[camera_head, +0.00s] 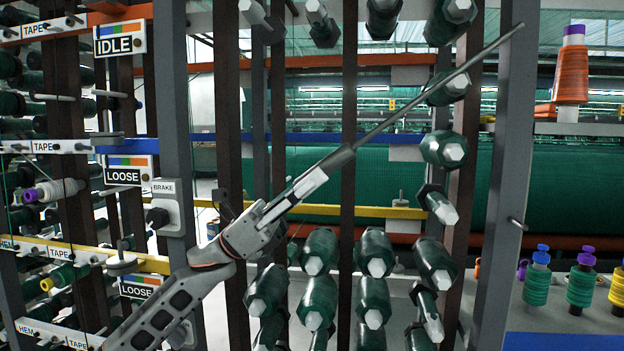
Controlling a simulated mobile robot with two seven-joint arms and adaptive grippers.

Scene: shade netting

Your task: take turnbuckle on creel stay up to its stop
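My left gripper (292,197) is in mid-view, on the arm that rises from the lower left. It lies in line with the creel stay (440,88), a thin grey rod that slants up to the right-hand post. A thicker dark sleeve (338,160) sits at the rod's lower end, right at my gripper's tip. The turnbuckle appears to be there, but gripper and fittings overlap, so I cannot make out its body. The stay's lower end is hidden by my arm. The gripper is seen edge-on, so its finger gap does not show. My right gripper is not in view.
Green bobbins (375,252) on pegs fill the frame behind. Dark uprights (348,120) and a grey post (506,180) stand close to the stay. A BRAKE box (168,215) is on the left post. Coloured spools (537,278) stand on the right bench.

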